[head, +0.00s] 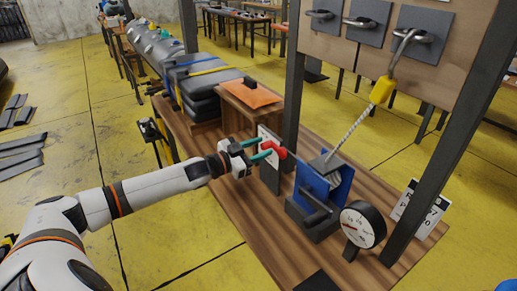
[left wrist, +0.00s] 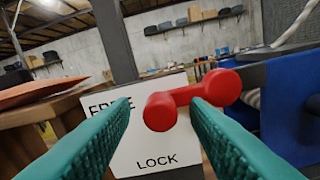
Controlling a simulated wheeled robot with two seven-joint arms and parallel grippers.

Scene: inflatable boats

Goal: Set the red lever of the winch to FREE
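The red lever (head: 279,150) stands out from a white plate at the winch. In the left wrist view the lever (left wrist: 185,97) points left and slightly down from its round pivot, knob end nearest me. The plate (left wrist: 150,145) reads FREE at upper left and LOCK at the bottom. The blue winch (head: 322,188) stands to the right on the bench. My left gripper (head: 262,151) is open at the lever; its teal fingers stand apart, with the knob showing between the tips in the left wrist view (left wrist: 161,104). I cannot tell whether they touch it. My right gripper is not in view.
A rope with a yellow piece (head: 382,90) runs from the winch up to a metal handle on the board. A round gauge (head: 363,224) stands right of the winch. An orange item (head: 250,93) lies on a wooden box behind the lever. A dark post (head: 293,80) rises close by.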

